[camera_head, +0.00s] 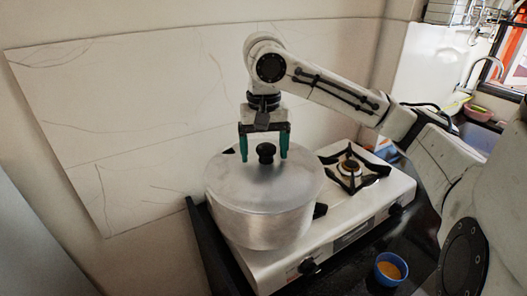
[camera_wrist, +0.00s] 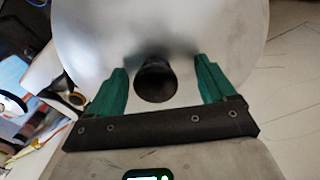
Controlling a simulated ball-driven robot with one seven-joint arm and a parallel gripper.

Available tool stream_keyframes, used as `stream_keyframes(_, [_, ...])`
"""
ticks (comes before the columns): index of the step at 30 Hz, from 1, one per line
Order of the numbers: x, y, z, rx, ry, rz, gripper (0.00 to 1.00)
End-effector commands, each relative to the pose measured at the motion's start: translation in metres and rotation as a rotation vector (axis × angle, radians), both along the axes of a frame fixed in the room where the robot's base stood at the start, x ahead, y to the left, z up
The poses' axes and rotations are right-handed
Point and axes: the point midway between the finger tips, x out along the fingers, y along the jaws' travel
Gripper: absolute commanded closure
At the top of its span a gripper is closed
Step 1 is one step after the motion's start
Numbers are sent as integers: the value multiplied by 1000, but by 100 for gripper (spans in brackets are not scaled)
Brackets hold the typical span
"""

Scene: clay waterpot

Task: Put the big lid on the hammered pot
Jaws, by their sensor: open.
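The hammered pot (camera_head: 262,226) is a large silver pot on the left side of the stove. The big lid (camera_head: 238,186) is a grey metal disc with a black knob (camera_head: 266,150), and it lies on the pot's top. My gripper (camera_head: 264,158) has green fingers and is open above the lid, pointing down. In the wrist view the knob (camera_wrist: 156,80) shows between the two separated fingertips (camera_wrist: 160,72), with the lid (camera_wrist: 150,30) behind it. I cannot tell whether the fingers touch the lid.
The white stove (camera_head: 385,195) has a bare burner (camera_head: 350,168) right of the pot. A blue bowl (camera_head: 390,268) with orange contents stands on the dark counter in front. A wall (camera_head: 130,110) is close behind the pot. A sink area with a pink bowl (camera_head: 478,112) is at far right.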

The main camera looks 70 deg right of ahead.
Motion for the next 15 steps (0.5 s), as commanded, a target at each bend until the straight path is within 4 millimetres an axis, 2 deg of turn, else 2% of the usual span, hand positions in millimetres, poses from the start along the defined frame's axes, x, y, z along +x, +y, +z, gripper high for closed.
stream_keyframes(9, [1, -1, 65, -11, -9, -1, 17])
stream_keyframes(15, [1, -1, 91, -10, -11, -1, 17])
